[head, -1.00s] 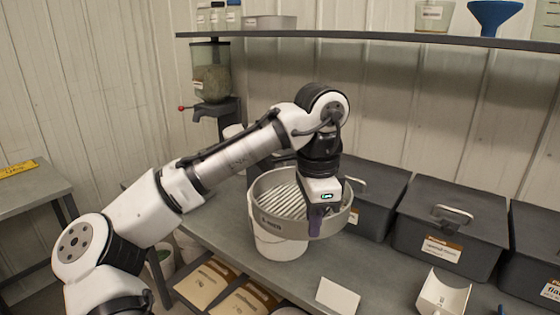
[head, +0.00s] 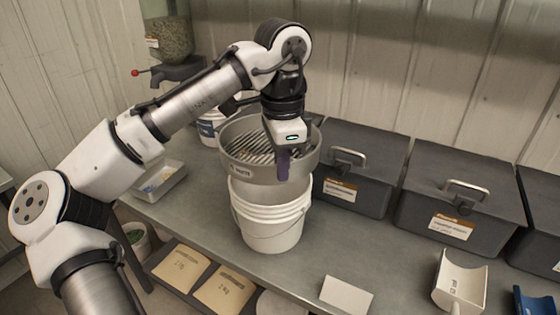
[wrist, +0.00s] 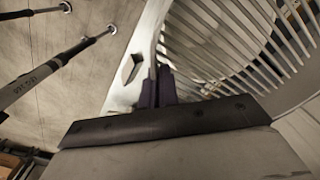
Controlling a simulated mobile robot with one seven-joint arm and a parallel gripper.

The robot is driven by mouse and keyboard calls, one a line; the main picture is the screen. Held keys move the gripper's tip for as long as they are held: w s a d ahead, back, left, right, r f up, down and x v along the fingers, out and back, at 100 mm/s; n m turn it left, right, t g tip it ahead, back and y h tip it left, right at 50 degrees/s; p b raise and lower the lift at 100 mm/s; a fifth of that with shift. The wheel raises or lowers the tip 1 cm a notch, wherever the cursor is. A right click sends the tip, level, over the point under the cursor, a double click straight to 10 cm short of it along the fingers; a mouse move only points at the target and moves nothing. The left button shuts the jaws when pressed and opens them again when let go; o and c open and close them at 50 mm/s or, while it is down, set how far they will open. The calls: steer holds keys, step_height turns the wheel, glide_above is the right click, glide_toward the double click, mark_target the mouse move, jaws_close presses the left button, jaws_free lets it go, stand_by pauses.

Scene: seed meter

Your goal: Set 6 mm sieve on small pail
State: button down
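The round metal sieve (head: 245,172) with a slotted bottom sits over the white pail (head: 270,225) on the bench, roughly centred above it. I cannot tell whether the sieve rests on the pail's rim or hovers just above it. The sieve's front label is too small to read. My gripper (head: 283,165) points down at the sieve's near right side, its purple fingers closed on the rim. The wrist view shows the fingers (wrist: 158,88) shut on the sieve's wall, with the slotted bottom (wrist: 225,45) beside them.
Dark lidded bins (head: 460,205) stand along the back right. A white card (head: 346,294) and a white scoop (head: 460,280) lie at the front right. Another white pail (head: 208,130) is behind the sieve. A seed hopper (head: 170,40) and a shallow tray (head: 160,182) are at left.

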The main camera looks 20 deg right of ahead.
step_height(320, 180, down, 6)
steer(key=b, duration=0.5)
steer(key=shift+f, duration=0.2)
steer(key=shift+w, duration=0.1)
stand_by(0.3)
steer(key=shift+r+p, duration=0.2)
steer(key=shift+p, duration=0.35)
stand_by(0.4)
steer(key=shift+f+p, duration=0.35)
steer(key=shift+p, duration=0.2)
stand_by(1.2)
steer(key=c, duration=1.1)
jaws_free()
steer(key=shift+r, duration=0.1)
